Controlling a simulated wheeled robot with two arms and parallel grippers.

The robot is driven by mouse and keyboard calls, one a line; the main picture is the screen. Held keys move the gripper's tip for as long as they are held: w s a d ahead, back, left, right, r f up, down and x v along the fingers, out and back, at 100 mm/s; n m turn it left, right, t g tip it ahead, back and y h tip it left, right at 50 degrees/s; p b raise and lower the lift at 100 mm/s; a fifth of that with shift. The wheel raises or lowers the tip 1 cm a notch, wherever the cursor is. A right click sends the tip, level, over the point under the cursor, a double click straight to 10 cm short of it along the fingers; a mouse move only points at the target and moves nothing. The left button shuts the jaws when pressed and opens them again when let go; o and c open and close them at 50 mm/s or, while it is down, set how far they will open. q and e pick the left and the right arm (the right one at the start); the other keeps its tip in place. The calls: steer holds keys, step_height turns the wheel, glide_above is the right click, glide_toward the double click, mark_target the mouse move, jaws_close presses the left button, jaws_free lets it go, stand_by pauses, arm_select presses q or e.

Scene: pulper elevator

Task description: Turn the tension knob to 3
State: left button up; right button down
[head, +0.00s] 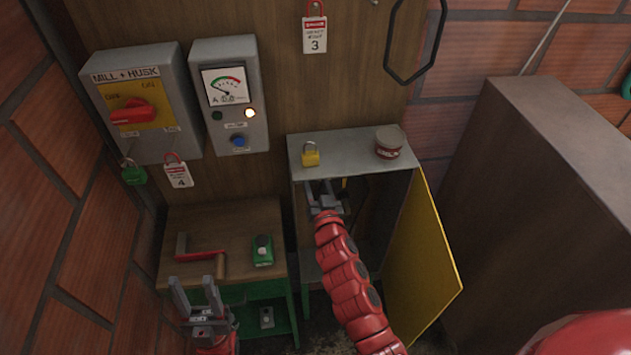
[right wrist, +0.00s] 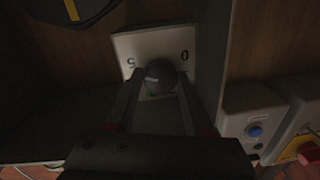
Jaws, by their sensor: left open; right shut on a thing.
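The tension knob (right wrist: 161,75) is a dark round knob on a pale scale plate (right wrist: 138,44) in the right wrist view. The plate shows a 5 at the left and a 0 at the right, seen turned over. A pale mark shows on the knob's left side; the exact number it points to cannot be read. My right gripper (right wrist: 160,84) is shut on the knob, one finger on each side. In the head view my right gripper (head: 325,196) reaches into the open cabinet and hides the knob. My left gripper (head: 197,292) is open and empty, low at the left.
The cabinet (head: 350,155) has a yellow door (head: 425,245) open to the right. A padlock (head: 310,156) and a red tin (head: 389,143) stand on its top. A small table (head: 225,215) stands to the left, below the switch box (head: 140,105) and meter box (head: 229,95).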

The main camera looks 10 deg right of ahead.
steer(key=shift+f, duration=0.1)
steer(key=n+b, duration=0.2)
steer(key=n, duration=0.2)
steer(key=n+b, duration=0.3)
steer(key=n, duration=0.1)
steer(key=shift+a+g, duration=0.1)
steer(key=shift+g, duration=0.2)
steer(key=n+b, duration=0.1)
steer(key=n, duration=0.3)
steer(key=shift+n+h+b, duration=0.3)
steer(key=shift+n+b, duration=0.05)
steer(key=shift+n, duration=0.05)
steer(key=n+b, duration=0.1)
steer(key=n, duration=0.2)
steer(key=shift+n+h, duration=0.3)
steer(key=shift+n, duration=0.1)
steer(key=shift+c, duration=1.4)
jaws_free()
